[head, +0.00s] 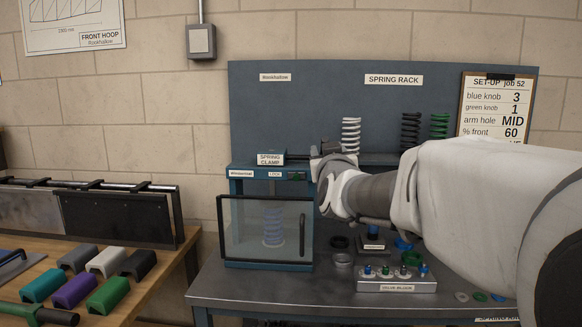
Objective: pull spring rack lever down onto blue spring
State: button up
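The blue spring (273,227) stands upright behind a clear, dark-framed door (240,225) in the blue spring clamp. The door looks closed. On top of the clamp is a block labelled SPRING CLAMP (271,158). A dark bar, which looks like the lever (299,157), runs right from this block, roughly level. My gripper (322,160) is at the bar's right end, above and right of the spring. My own wrist hides much of it, so I cannot tell whether the fingers are open, shut or touching the bar.
A spring rack panel (300,110) behind holds a white (351,135), a black (410,132) and a green spring (439,126). A valve block (396,279) sits right of the clamp. Coloured blocks (74,289) lie on the left bench. My arm covers the right side.

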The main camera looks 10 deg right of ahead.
jog(key=p+v, duration=0.1)
jog(key=v, duration=1.1)
jog(key=shift+s, duration=0.15)
jog(key=s+a+f+g+y, duration=0.2)
jog(key=s+f+g, duration=0.4)
jog(key=s+f, duration=0.4)
jog(key=s+a+f+g+y, duration=0.2)
jog(key=s+f+g, duration=0.5)
jog(key=s+f, duration=0.35)
notch_tip(320, 180, up, 16)
jog(key=p, duration=1.6)
jog(key=shift+s+a+n, duration=0.2)
jog(key=shift+s+n, duration=0.1)
jog(key=shift+s, duration=0.05)
jog(key=shift+o, duration=0.2)
jog(key=shift+w, duration=0.1)
